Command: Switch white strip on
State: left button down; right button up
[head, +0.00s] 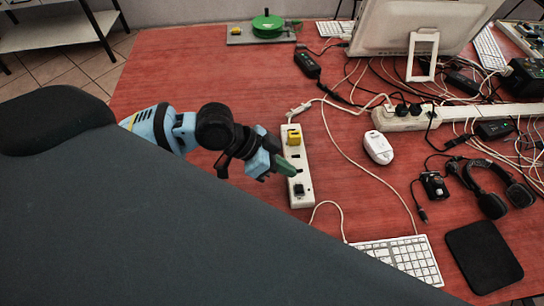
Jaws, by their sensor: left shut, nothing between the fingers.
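A white power strip (303,201) lies lengthwise on the red table, left of the middle. A yellow plug (293,135) sits in its far end, and a dark switch or socket (299,189) shows near its front end. My left gripper (296,171) has green fingers, is shut and empty, and its tips are over the strip between the yellow plug and the dark part. Whether the tips touch the strip cannot be told. A second white strip (460,113) with black plugs lies at the right. My right gripper is not in view.
A white keyboard (400,262), white mouse (378,148), headphones (492,190) and black pad (483,257) lie to the right. Tangled cables and a monitor (420,25) fill the back right. A green reel (267,25) stands at the back. The red table (170,75) is clear at the back left.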

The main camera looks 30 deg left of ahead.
aim_at(299, 189)
pick_arm(q)
jog(key=x, duration=0.3)
jog(key=shift+d+f, duration=0.1)
notch_tip(299, 189, down, 2)
jog(key=shift+s+f, duration=0.3)
jog(key=shift+f, duration=0.55)
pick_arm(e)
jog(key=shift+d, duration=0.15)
